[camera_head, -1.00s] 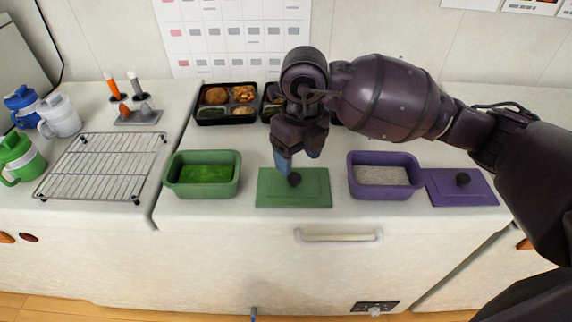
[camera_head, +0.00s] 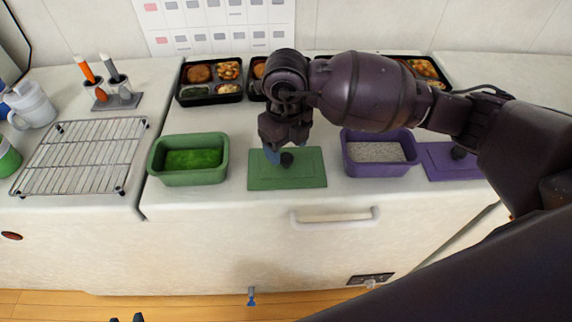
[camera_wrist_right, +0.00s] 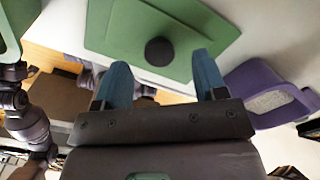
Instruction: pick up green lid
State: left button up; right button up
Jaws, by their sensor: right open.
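The green lid (camera_head: 310,172) lies flat on the counter between the green box (camera_head: 160,168) and the purple box (camera_head: 350,163). It has a round dark knob (camera_head: 287,160) on top. My right gripper (camera_head: 283,154) is above the lid, with its fingertips close to the knob. In the right wrist view, the blue fingers (camera_wrist_right: 160,64) are open and apart. The knob (camera_wrist_right: 160,51) shows between their tips, and the green lid (camera_wrist_right: 115,30) shows beyond. I cannot tell whether the tips touch anything. No clear part of my left gripper shows.
A purple lid (camera_head: 440,165) lies right of the purple box. Filled bento trays (camera_head: 211,99) stand behind, partly hidden by my right arm. A wire rack (camera_head: 85,155) lies at the left. A drawer handle (camera_head: 335,220) is below the counter's front edge.

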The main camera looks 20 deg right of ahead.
aim_at(286, 156)
notch_tip(286, 156, down, 4)
jog(key=shift+s+r, duration=0.1)
jog(key=c, duration=1)
